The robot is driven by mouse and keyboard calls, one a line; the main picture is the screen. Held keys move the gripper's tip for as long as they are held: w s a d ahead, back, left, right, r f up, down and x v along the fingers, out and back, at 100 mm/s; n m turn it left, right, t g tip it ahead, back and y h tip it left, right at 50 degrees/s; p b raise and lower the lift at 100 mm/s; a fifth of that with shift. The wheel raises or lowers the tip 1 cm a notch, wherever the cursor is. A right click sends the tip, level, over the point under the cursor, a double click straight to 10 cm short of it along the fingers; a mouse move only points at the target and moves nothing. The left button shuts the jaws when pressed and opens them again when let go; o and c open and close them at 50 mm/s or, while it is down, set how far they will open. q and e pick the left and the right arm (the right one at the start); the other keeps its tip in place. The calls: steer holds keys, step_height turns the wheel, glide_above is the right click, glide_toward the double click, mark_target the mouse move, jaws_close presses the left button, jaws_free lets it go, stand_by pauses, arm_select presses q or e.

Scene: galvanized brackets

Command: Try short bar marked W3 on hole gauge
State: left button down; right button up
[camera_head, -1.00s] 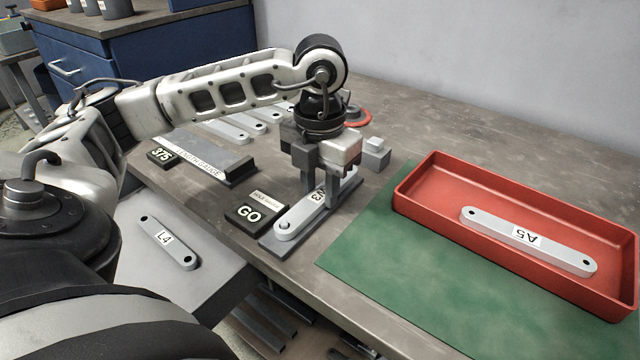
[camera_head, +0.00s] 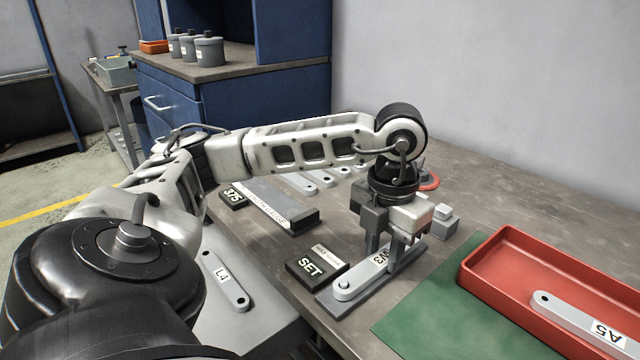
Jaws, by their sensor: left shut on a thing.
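The short bar marked W3 (camera_head: 357,280) is light grey with rounded ends. It lies along the dark grey hole gauge (camera_head: 331,307), and a round pin shows at its near end. Its far end is partly hidden by my left gripper (camera_head: 384,264), which points down and is shut on the bar around its label. The gauge's dark display block (camera_head: 315,262) beside it reads SET. My right gripper is out of view.
A length gauge (camera_head: 265,203) with a 375 block stands to the left, with several bars behind it. Bar L4 (camera_head: 228,284) lies on a grey surface at the front left. A red tray (camera_head: 478,279) holding bar A5 (camera_head: 570,312) sits on the green mat (camera_head: 430,320) at right.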

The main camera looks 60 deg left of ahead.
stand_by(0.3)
arm_select(q)
steer(key=shift+r, duration=0.15)
stand_by(0.3)
steer(key=shift+r+p, duration=1.55)
steer(key=shift+r, duration=0.4)
steer(key=shift+f+b, duration=0.5)
steer(key=shift+f, duration=0.05)
steer(key=shift+f, duration=0.1)
